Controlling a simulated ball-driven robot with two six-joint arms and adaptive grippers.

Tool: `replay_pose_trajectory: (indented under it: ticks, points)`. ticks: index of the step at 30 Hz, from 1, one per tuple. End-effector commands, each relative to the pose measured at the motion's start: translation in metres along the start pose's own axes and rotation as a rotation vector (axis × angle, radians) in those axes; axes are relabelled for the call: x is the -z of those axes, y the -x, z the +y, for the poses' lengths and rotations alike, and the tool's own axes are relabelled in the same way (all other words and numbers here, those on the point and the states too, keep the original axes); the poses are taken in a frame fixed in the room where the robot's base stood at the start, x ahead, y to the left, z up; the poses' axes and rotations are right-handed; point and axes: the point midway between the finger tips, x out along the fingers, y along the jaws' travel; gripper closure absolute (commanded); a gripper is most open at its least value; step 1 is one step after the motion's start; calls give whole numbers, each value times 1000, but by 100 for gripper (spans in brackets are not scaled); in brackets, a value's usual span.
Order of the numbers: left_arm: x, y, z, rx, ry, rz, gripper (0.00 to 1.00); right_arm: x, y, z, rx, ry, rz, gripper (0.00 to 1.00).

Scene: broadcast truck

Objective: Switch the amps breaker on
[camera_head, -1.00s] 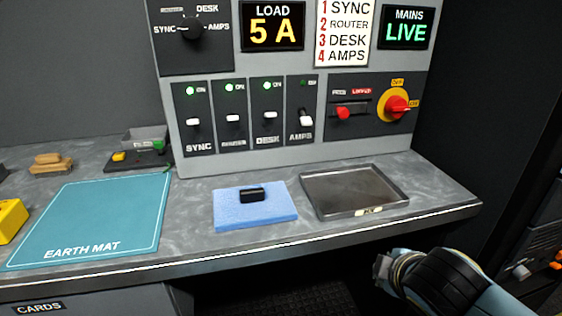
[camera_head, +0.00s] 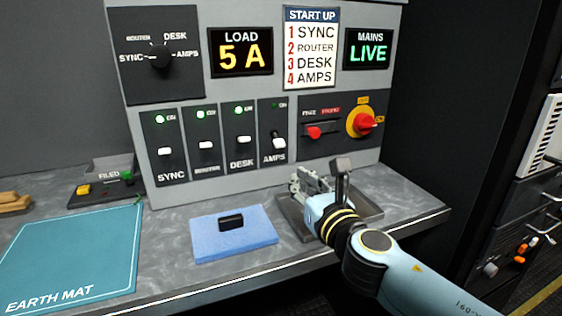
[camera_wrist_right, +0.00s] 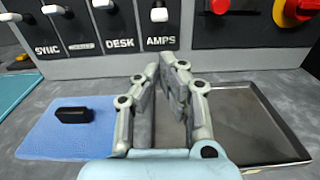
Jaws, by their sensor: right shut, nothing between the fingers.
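The amps breaker (camera_head: 279,142) is the rightmost of the row of breakers on the grey panel. Its white lever sits low and its lamp is dark, while the sync, router and desk lamps glow green. The lever also shows at the top of the right wrist view (camera_wrist_right: 159,14). My right gripper (camera_head: 304,182) is in front of the panel, over the metal tray, below and a little right of the amps breaker. Its fingers (camera_wrist_right: 161,68) are shut and empty, apart from the lever. My left gripper is not in view.
The metal tray (camera_head: 374,209) lies partly hidden under my right arm. A blue pad (camera_head: 215,247) with a black block (camera_head: 231,221) lies to its left. A red lever (camera_head: 314,133) and a red-and-yellow rotary switch (camera_head: 364,124) are right of the breakers.

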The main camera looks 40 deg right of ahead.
Motion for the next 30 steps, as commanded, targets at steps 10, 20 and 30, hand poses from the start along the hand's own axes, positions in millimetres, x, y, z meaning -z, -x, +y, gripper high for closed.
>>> replay_pose_trajectory:
  ticks: [10, 20, 30]
  points:
    - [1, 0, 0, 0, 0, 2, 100, 0, -1, 2, -8, 21, -2, 100]
    - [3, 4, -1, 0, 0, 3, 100, -2, -44, 2, -6, 18, -4, 100]
    - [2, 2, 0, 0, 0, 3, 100, 0, -94, 2, -7, 18, -3, 100]
